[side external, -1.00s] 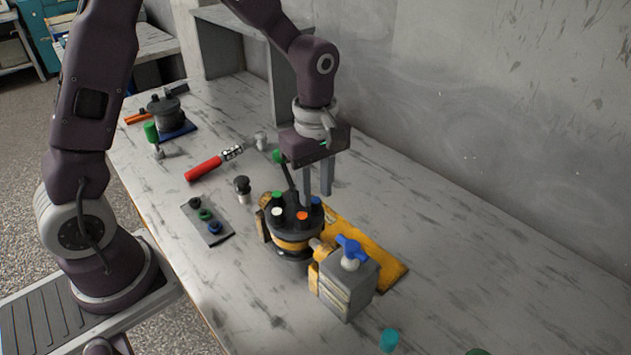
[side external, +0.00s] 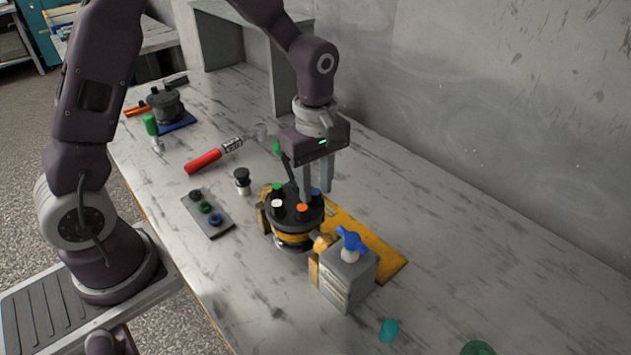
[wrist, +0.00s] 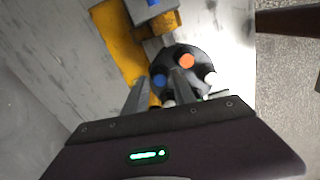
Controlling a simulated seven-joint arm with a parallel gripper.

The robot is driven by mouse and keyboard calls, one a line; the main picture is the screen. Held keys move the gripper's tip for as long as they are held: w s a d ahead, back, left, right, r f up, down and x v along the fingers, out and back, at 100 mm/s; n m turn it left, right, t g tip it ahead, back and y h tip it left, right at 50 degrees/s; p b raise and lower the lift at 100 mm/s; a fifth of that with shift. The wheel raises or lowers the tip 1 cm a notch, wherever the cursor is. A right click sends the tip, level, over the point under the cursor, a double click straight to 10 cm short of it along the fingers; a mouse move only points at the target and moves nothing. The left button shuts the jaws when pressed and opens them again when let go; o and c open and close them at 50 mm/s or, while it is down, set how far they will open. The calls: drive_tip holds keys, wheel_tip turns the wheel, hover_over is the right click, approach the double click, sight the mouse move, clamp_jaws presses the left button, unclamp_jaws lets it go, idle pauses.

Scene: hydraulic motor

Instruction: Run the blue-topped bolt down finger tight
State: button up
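The hydraulic motor (side external: 294,238) stands on the bench with a dark round top. Its bolts have coloured tops: blue (side external: 315,192), orange (side external: 302,208), white (side external: 278,203) and green (side external: 277,187). My gripper (side external: 316,194) points down over the blue-topped side. In the wrist view my gripper (wrist: 158,77) is open, with a finger on either side of the blue top (wrist: 159,81) and visible gaps between. How far the blue-topped bolt is screwed in cannot be told.
A yellow plate (side external: 375,250) lies behind the motor. A grey box with a blue valve handle (side external: 350,241) stands close at right. A dark tray with rings (side external: 207,214), a black-topped part (side external: 242,181) and a red-handled tool (side external: 204,161) lie left. The right bench is mostly clear.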

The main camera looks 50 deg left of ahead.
drive_tip(key=shift+f, duration=0.65)
drive_tip(key=shift+r, duration=0.2)
clamp_jaws()
drive_tip(key=m, duration=0.4)
drive_tip(key=m, duration=0.4)
drive_tip(key=shift+m, duration=0.4)
unclamp_jaws()
